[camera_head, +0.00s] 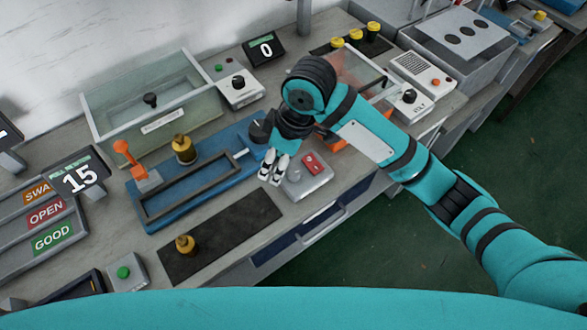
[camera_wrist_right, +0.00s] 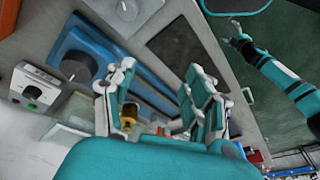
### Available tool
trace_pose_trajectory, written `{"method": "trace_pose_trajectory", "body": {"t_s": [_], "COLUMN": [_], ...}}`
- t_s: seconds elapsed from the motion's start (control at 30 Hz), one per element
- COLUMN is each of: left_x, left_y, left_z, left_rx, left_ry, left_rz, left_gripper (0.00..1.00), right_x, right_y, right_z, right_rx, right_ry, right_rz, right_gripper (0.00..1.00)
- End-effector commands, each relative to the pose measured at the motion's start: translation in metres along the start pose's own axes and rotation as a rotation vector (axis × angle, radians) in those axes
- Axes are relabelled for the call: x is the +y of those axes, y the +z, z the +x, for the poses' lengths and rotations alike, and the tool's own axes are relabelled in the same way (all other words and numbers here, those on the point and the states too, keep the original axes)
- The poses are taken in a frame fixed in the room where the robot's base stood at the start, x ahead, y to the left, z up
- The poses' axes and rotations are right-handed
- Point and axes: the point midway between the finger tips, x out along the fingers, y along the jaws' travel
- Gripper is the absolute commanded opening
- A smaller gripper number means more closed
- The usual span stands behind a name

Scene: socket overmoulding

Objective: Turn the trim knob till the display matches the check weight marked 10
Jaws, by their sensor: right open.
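My right gripper (camera_head: 272,168) is open and empty at the right end of the blue fixture (camera_head: 160,222). In the right wrist view its two fingers (camera_wrist_right: 165,98) stand apart. A large dark grey knob (camera_wrist_right: 76,62) on the blue fixture shows there, beside the fingers and apart from them. In the head view it is mostly hidden by my wrist. A display (camera_head: 80,178) at the left reads 15. One brass weight (camera_head: 184,150) stands on the fixture, another (camera_head: 186,245) on the dark mat (camera_head: 228,232); their marks are unreadable. My left gripper (camera_wrist_right: 237,38) shows small in the wrist view.
A grey box with a red switch (camera_head: 314,163) sits right by my right gripper. An orange lever (camera_head: 125,150) rises at the fixture's left. A clear bin (camera_head: 120,110) and a white knob box (camera_head: 240,88) stand behind. Another display (camera_head: 264,48) reads 0.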

Motion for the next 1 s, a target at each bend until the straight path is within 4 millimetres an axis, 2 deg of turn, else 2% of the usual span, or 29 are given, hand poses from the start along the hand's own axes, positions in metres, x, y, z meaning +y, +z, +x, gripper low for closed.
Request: {"method": "trace_pose_trajectory", "body": {"t_s": [0.03, 0.2, 0.3, 0.43, 0.57, 0.67, 1.0], "left_x": [0.0, 0.0, 0.0, 0.0, 0.0, 0.0, 0.0], "left_y": [0.0, -0.001, -0.001, -0.001, -0.001, -0.002, -0.003], "left_z": [0.0, 0.0, 0.0, -0.001, -0.003, -0.006, -0.015], "left_rx": [0.001, 0.001, 0.001, 0.001, 0.001, 0.001, 0.001], "left_ry": [0.0, 0.0, 0.0, 0.0, 0.0, 0.0, 0.0], "left_rz": [0.0, 0.0, 0.0, 0.0, 0.0, 0.0, 0.0], "left_gripper": [0.74, 0.74, 0.74, 0.74, 0.74, 0.74, 0.74], "right_x": [0.014, 0.04, 0.049, 0.052, 0.053, 0.054, 0.06], "right_y": [-0.004, -0.003, -0.002, 0.0, 0.004, 0.009, 0.027], "right_z": [-0.014, -0.045, -0.057, -0.058, -0.044, -0.026, 0.046], "right_rx": [-0.053, -0.195, -0.237, -0.257, -0.259, -0.258, -0.257], "right_ry": [0.027, 0.061, 0.072, 0.074, 0.073, 0.072, 0.072], "right_rz": [-0.03, -0.072, -0.075, -0.074, -0.074, -0.074, -0.073], "right_gripper": [0.53, 0.53, 0.53, 0.53, 0.53, 0.53, 0.53]}}
